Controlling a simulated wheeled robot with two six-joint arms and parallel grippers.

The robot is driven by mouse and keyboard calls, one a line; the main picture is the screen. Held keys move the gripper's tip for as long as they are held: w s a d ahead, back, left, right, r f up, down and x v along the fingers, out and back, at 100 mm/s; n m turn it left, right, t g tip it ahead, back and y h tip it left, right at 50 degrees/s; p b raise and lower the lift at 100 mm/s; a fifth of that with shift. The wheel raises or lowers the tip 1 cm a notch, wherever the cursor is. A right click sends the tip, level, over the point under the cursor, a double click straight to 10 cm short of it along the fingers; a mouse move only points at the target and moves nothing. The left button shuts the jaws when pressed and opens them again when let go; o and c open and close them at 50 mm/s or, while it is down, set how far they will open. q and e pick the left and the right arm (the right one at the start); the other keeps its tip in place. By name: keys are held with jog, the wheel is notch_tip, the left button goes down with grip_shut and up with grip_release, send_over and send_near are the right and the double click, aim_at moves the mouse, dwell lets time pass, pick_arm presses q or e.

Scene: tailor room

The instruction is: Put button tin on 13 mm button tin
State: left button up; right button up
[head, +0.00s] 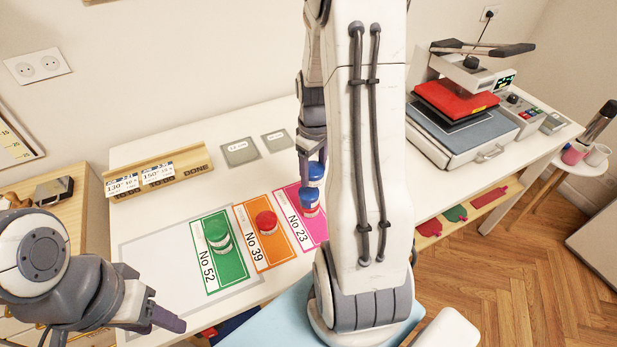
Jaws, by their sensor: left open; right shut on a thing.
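My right gripper (313,155) points down and is shut on a blue-topped button tin (316,172). The held tin is just above a stack with a blue and red tin (308,196) on the pink No 23 card (290,201); I cannot tell whether they touch. A red-topped tin (266,222) stands on the orange No 39 card (281,251). Green-topped tins (217,232) stand stacked on the green No 52 card (235,269). No 13 mm mark is readable on any tin. My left gripper (170,318) is open and empty at the table's front left.
Two small grey labelled pads (240,152) lie behind the cards. A wooden DONE rack (160,172) with white tags stands at the back left. A heat press (465,110) stands at the right. My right arm hides the table's middle.

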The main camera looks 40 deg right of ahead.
aim_at(309, 192)
jog(key=shift+w+a+f, duration=0.35)
jog(key=shift+w+f, duration=0.1)
jog(key=shift+w, duration=0.1)
notch_tip(309, 192, down, 3)
jog(key=shift+f+p, duration=0.1)
jog(key=shift+p, duration=0.5)
jog(key=shift+f, duration=0.3)
jog(key=shift+f, duration=0.2)
jog(key=o, duration=1.5)
jog(key=shift+c, duration=0.2)
